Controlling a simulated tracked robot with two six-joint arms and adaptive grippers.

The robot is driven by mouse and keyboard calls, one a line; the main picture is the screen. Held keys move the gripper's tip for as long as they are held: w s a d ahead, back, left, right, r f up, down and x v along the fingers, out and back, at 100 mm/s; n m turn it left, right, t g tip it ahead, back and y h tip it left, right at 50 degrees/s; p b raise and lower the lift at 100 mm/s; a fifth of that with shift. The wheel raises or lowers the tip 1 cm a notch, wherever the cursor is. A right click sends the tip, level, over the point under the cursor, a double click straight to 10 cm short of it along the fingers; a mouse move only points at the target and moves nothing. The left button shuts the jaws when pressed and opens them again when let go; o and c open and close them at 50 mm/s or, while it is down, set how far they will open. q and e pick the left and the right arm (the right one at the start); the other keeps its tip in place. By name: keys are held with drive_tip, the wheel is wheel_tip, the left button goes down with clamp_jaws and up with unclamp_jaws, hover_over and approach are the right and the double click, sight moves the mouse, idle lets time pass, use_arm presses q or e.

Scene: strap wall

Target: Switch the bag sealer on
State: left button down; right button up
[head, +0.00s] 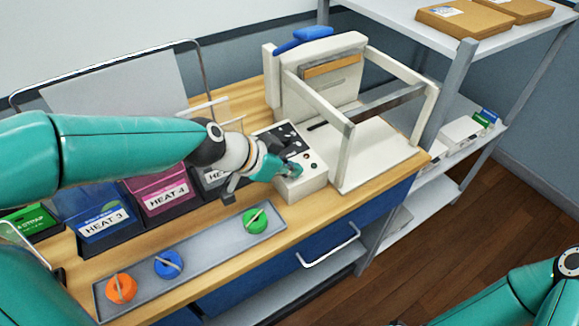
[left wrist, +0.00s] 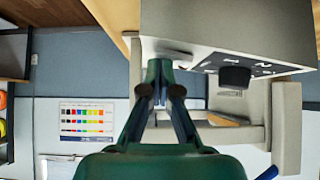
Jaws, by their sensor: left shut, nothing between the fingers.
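The bag sealer (head: 385,155) is a cream machine with an open frame, standing at the right end of the wooden bench. Its control box (head: 306,187) has a dark panel on top with small controls. In the left wrist view the shut fingertips (left wrist: 160,72) are close to the box (left wrist: 215,28); contact cannot be told. A black knob (left wrist: 234,77) shows right of them. My right gripper is out of view.
A grey tray (head: 200,262) with orange, blue and green knobs lies along the bench front. Labelled bins (head: 165,195) stand behind it, under my left arm. A shelf rack (head: 440,100) with boxes stands right of the sealer.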

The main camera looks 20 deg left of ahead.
use_arm(q)
drive_tip(key=shift+a, duration=0.1)
drive_tip(key=shift+w+a+r, duration=0.25)
drive_tip(key=shift+w+a, duration=0.2)
drive_tip(key=shift+r, duration=0.25)
drive_tip(key=r+p, duration=0.2)
drive_tip(key=r, duration=0.1)
drive_tip(key=shift+s+d+r+p, duration=0.25)
drive_tip(key=shift+d+p, duration=0.1)
drive_tip(key=shift+p, duration=0.05)
drive_tip(key=s+d+b+v, duration=0.1)
drive_tip(key=v, duration=0.8)
drive_tip(key=shift+s, duration=0.35)
drive_tip(key=shift+r, duration=0.1)
